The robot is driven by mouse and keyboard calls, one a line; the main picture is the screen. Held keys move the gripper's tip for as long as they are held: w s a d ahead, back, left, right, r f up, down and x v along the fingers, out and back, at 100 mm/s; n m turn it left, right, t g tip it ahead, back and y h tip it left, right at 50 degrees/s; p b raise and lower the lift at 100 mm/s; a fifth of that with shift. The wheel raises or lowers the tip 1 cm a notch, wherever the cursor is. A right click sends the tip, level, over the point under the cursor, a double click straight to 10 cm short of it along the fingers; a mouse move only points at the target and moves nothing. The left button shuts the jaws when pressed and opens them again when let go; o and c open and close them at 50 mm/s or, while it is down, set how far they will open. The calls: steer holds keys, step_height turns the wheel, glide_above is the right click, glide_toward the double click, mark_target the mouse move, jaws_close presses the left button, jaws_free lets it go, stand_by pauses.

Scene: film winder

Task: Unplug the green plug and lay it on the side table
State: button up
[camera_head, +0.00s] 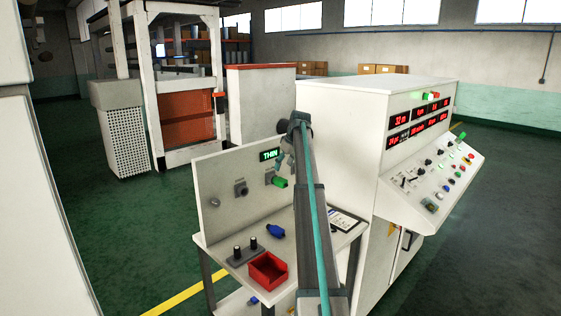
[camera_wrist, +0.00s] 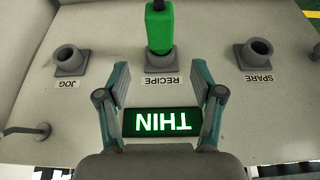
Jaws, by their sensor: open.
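The green plug (camera_wrist: 159,27) sits in the socket labelled RECIPE (camera_wrist: 161,60) on the upright panel in the wrist view, which shows the panel upside down. It also shows in the head view (camera_head: 280,181), just left of my arm. My gripper (camera_wrist: 161,68) is open and empty. Its fingertips are on either side of the RECIPE socket in the picture, with the plug just beyond them; I cannot tell the distance in depth. In the head view my arm largely hides my gripper (camera_head: 287,160). The side table (camera_head: 290,246) stands below the panel.
A blue plug (camera_head: 275,231), a red tray (camera_head: 268,271), a knob block (camera_head: 245,251) and a clipboard (camera_head: 344,220) lie on the table. Sockets JOG (camera_wrist: 71,58) and SPARE (camera_wrist: 254,54) flank RECIPE. A lit THIN display (camera_wrist: 162,122) lies between the fingers in the picture.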

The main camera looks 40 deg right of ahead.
mark_target(279, 178)
steer(key=p+x, duration=0.2)
steer(key=x, duration=0.7)
steer(key=shift+s, duration=0.1)
steer(key=shift+c, duration=0.2)
jaws_close()
